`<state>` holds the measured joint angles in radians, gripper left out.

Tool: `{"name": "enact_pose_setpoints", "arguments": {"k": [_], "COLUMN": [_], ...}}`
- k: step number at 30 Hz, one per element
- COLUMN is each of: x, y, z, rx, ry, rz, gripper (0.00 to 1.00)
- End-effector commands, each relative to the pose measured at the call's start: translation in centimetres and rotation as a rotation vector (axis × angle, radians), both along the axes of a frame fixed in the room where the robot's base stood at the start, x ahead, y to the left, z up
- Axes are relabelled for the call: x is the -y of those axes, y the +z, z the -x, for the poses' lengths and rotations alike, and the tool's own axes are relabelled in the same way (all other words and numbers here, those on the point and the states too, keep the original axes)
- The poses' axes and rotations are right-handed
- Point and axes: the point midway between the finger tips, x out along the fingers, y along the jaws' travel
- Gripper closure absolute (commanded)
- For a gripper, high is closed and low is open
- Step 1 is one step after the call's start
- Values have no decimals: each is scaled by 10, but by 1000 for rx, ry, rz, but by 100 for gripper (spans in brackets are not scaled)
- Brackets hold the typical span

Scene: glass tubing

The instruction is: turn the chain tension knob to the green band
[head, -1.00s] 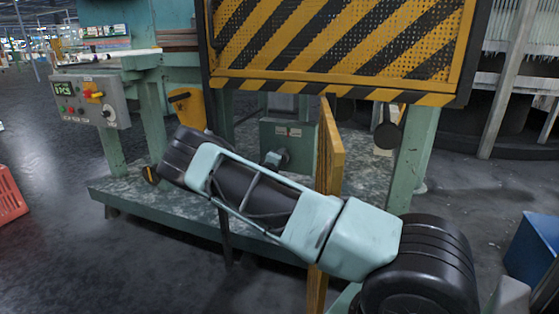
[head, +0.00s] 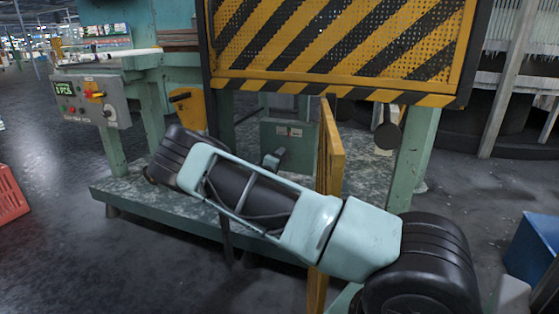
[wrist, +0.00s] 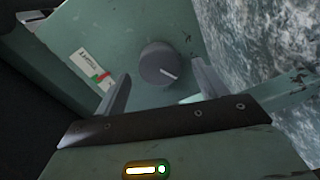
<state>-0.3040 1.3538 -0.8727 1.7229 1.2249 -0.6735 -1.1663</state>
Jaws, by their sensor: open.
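The chain tension knob (wrist: 158,62) is a round dark grey knob on a green box face, in the middle of the wrist view. Its white pointer line points to the lower right, away from the label. The label (wrist: 90,70) is a white strip left of the knob with a red part and a green band. My gripper (wrist: 160,74) is open, one finger on each side of the knob in the picture. I see gaps between both fingers and the knob.
A yellow upright panel edge (head: 330,150) stands close to the box's right side. A striped guard (head: 340,45) hangs above. A speckled machine base (head: 125,195) lies below, and a control box (head: 95,98) is at the left.

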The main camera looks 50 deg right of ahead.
Motion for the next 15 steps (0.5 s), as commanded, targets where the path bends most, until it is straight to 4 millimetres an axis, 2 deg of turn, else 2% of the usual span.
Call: {"name": "enact_pose_setpoints", "arguments": {"k": [6, 15], "x": [-49, -109], "y": [5, 7], "z": [20, 46], "rx": [0, -1], "ry": [3, 2], "rz": [-3, -3], "gripper": [28, 28]}}
